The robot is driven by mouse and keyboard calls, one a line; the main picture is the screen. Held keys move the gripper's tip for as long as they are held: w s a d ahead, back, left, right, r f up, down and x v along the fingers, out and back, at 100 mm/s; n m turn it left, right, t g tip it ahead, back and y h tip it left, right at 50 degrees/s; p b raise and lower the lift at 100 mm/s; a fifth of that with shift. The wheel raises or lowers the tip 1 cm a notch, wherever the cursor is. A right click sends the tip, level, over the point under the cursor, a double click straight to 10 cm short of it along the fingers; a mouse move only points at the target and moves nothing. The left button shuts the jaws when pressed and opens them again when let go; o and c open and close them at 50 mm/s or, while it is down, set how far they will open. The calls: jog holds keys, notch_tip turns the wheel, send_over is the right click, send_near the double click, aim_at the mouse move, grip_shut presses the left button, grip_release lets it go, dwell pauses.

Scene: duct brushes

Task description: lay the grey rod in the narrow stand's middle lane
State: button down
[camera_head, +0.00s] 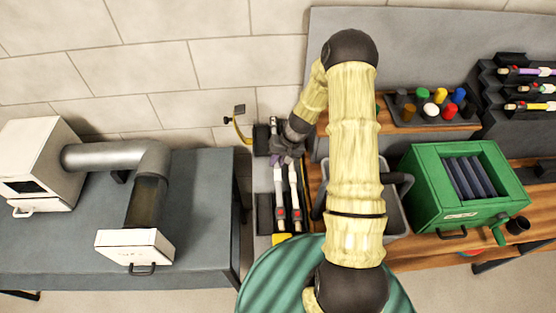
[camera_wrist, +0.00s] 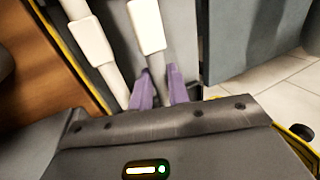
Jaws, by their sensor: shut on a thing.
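The narrow stand (camera_head: 264,222) is a dark rack left of my arm in the head view. Two pale rods with red bands lie lengthwise along it. My gripper (camera_head: 281,161) is at the far end of the left one, which I take as the grey rod (camera_head: 279,196). In the wrist view my purple fingers (camera_wrist: 163,88) are shut on this rod (camera_wrist: 147,27), which has a white collar. The other rod (camera_wrist: 92,42) lies beside it. The grey rod lines up with the middle lane; I cannot tell if it touches the floor of the lane. The left lane looks empty.
A grey bin (camera_head: 398,208) stands right of the stand, partly behind my arm. A green box (camera_head: 423,185) is further right. A rack of coloured pegs (camera_head: 430,112) is behind. A blue-grey table (camera_head: 205,215) with duct pipes is left, across a gap.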

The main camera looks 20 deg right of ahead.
jog(key=shift+w+f+b, duration=0.1)
jog(key=shift+f+b, duration=0.75)
jog(key=shift+f, duration=0.2)
jog(key=shift+d, duration=0.1)
jog(key=c, duration=1.3)
grip_release()
jog(key=shift+o, duration=0.2)
jog(key=shift+a, duration=0.2)
jog(key=shift+d, duration=0.1)
jog(key=shift+d+r, duration=0.1)
jog(key=shift+r, duration=0.15)
jog(key=b+v, duration=0.2)
jog(key=v, duration=1.5)
jog(key=shift+s+b, duration=0.25)
jog(key=shift+b, duration=0.1)
